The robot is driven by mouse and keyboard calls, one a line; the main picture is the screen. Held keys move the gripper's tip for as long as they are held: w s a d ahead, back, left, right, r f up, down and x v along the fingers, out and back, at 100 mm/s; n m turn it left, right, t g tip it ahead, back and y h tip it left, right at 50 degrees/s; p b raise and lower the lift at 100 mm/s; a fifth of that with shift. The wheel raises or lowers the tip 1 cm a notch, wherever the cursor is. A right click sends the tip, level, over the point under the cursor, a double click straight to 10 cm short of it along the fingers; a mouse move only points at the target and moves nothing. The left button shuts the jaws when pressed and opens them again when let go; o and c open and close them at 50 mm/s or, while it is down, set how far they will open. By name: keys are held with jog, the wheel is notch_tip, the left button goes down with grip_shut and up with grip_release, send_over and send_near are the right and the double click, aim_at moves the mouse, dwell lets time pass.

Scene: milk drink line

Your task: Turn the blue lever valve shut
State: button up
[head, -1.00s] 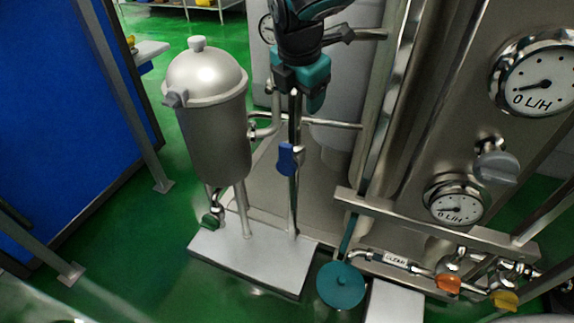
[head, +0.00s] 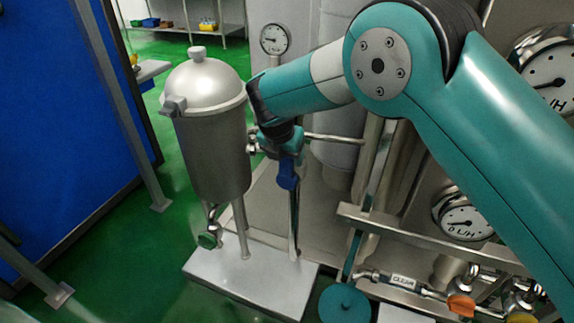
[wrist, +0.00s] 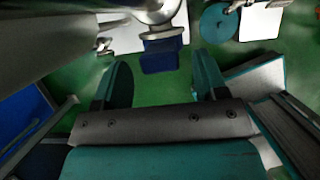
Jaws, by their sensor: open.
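The blue lever (head: 288,173) hangs downward on a thin upright steel pipe, right of the steel tank. In the wrist view the blue lever (wrist: 161,56) is below a round steel valve body (wrist: 153,12). My gripper (head: 281,146) is just above and beside the lever in the head view. In the wrist view my gripper (wrist: 161,76) has its two teal fingers spread wide, with the lever's lower end between them in the picture. No finger visibly touches it. The exact depth gap cannot be told.
A domed steel tank (head: 212,125) stands close on the left on a pale base plate (head: 240,283). A pressure gauge (head: 274,39) is behind. Orange (head: 461,306) and yellow (head: 521,317) handles and a teal disc (head: 344,304) lie low right. Green floor is open at left.

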aim_at(288, 162)
jog(key=shift+x, duration=2.15)
jog(key=shift+c, duration=0.5)
grip_shut()
